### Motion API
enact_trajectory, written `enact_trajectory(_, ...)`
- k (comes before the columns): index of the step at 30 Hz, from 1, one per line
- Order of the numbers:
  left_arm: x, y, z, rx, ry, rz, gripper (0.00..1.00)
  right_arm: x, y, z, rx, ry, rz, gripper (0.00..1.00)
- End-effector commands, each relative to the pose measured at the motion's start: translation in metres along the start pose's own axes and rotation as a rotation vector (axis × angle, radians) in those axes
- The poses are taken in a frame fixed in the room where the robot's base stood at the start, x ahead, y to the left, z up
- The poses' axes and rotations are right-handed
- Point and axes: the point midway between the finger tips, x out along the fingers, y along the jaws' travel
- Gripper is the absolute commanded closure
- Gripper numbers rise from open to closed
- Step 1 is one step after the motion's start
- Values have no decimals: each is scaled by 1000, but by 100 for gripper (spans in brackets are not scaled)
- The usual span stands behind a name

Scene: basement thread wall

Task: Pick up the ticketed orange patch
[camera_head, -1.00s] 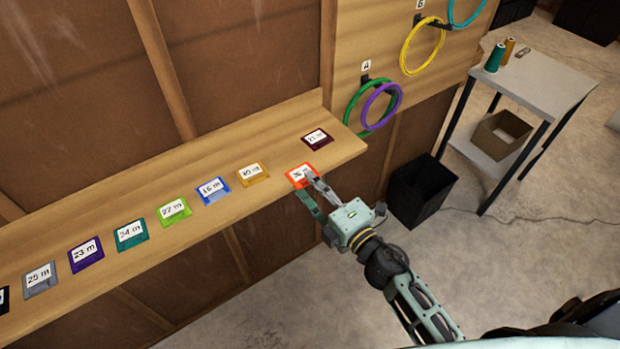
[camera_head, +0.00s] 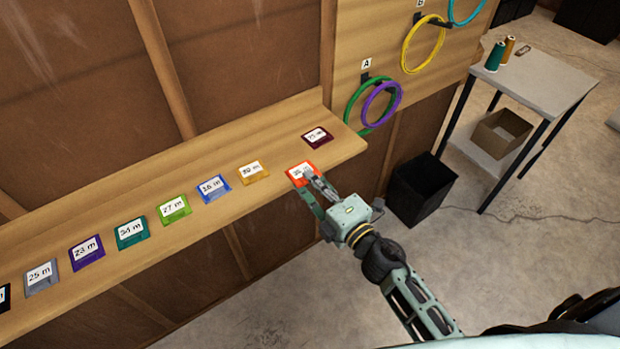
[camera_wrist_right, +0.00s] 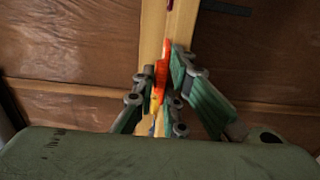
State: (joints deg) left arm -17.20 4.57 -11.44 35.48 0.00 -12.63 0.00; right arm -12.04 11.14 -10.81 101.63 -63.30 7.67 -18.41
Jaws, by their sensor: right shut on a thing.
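The orange patch (camera_head: 298,171) with a white ticket lies at the front edge of the wooden shelf, toward its right end. My right gripper (camera_head: 312,187) reaches it from the front and is shut on its near edge. In the right wrist view the orange patch (camera_wrist_right: 163,72) shows edge-on between the two green fingers of the right gripper (camera_wrist_right: 160,90). Whether the patch is clear of the shelf cannot be told. The fingers hide part of the patch and ticket. My left gripper is not in view.
Thread rings hang on the wall. A black bin (camera_head: 421,189) and a side table (camera_head: 540,85) stand to the right.

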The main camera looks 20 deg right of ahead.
Motion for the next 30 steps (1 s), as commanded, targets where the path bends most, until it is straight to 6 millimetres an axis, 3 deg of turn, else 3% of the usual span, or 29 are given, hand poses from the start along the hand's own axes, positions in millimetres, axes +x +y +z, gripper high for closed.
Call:
enact_trajectory(11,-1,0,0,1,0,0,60,0,1,0,0,0,0,100)
enact_trajectory(18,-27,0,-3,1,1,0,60,0,28,0,0,0,0,100)
enact_trajectory(26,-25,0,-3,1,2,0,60,0,25,0,1,0,0,100)
enact_trajectory(30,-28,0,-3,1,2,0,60,-10,28,0,2,0,-2,100)
